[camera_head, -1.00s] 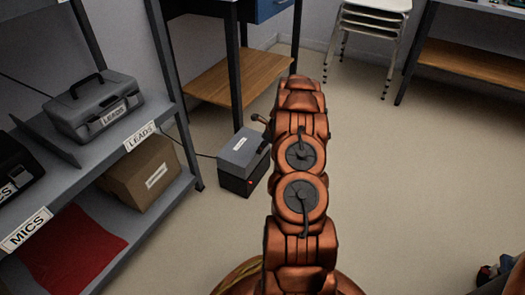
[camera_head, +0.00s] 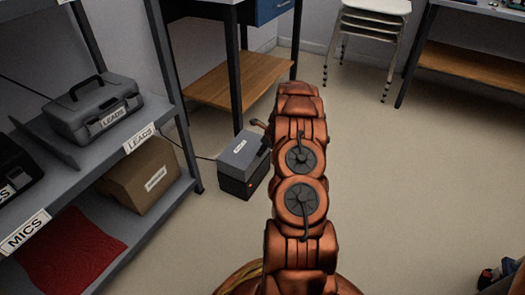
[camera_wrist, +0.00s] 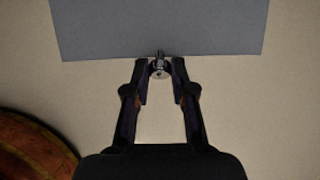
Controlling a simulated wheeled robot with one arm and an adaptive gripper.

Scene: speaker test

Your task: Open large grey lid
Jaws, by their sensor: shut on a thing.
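The large grey lid (camera_head: 238,153) sits flat on a dark box (camera_head: 240,187) on the floor, left of my arm in the head view. It has a small white label on it. In the wrist view the lid (camera_wrist: 160,28) fills the top, with a small metal knob (camera_wrist: 160,70) at its near edge. My gripper (camera_wrist: 159,66) has its fingertips on either side of this knob and is shut on it. In the head view my arm hides most of the gripper. The lid looks closed.
A grey shelf (camera_head: 95,150) on the left holds a grey LEADS case (camera_head: 92,108) and a cardboard box (camera_head: 145,178). A table with a wooden lower board (camera_head: 240,82) stands behind the box. White stools (camera_head: 365,25) are at the back.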

